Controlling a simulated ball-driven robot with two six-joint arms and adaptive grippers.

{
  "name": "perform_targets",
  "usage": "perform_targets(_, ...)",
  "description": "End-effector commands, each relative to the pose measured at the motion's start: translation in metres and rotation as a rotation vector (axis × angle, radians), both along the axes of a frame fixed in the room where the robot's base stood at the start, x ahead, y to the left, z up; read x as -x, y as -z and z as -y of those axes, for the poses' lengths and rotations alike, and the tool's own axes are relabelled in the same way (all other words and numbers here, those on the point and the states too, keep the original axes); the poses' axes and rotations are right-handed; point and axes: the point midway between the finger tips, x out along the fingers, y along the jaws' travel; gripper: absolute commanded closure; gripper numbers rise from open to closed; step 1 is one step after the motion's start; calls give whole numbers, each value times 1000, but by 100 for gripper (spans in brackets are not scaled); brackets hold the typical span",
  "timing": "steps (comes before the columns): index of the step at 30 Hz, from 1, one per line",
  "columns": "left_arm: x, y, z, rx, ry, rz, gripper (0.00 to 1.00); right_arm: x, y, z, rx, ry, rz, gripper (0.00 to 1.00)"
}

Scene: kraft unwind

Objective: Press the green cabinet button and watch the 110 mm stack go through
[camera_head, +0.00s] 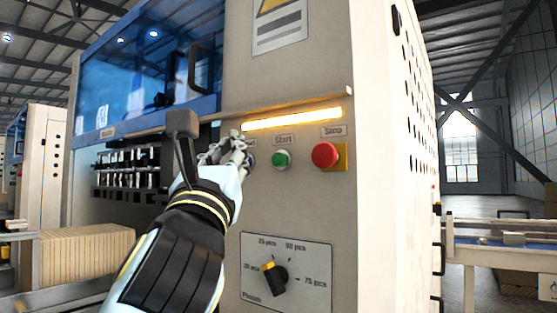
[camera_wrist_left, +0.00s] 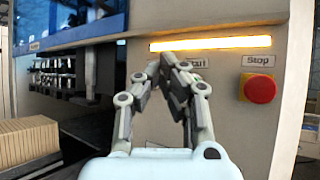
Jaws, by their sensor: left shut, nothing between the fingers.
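The green Start button (camera_head: 282,159) is on the cream cabinet front (camera_head: 290,205), left of the red Stop button (camera_head: 325,155). My left gripper (camera_head: 238,143) is shut and empty, up near the panel just left of the green button, and partly covers another button there. In the left wrist view my left gripper (camera_wrist_left: 166,62) points at the panel and hides the green button; the Stop button (camera_wrist_left: 261,89) shows at right. A stack of brown kraft sheets (camera_head: 85,256) stands at lower left; it also shows in the left wrist view (camera_wrist_left: 28,139). My right gripper is not in view.
A light bar (camera_head: 292,118) glows amber above the buttons. A rotary selector (camera_head: 275,277) with piece counts sits below. A blue transparent guard (camera_head: 145,70) covers the machine's upper left, above a row of metal parts (camera_head: 130,169). A conveyor (camera_head: 505,243) is at right.

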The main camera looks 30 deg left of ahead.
Motion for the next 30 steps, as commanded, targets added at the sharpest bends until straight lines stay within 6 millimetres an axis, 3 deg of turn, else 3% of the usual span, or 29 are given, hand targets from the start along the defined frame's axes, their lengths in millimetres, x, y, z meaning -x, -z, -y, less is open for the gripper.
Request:
perform_targets(5,-13,1,1,0,0,1,100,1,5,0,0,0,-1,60)
perform_targets(18,-72,1,6,-2,0,0,100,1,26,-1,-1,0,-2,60)
perform_targets(30,-87,0,7,-1,-1,-1,100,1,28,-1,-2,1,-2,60)
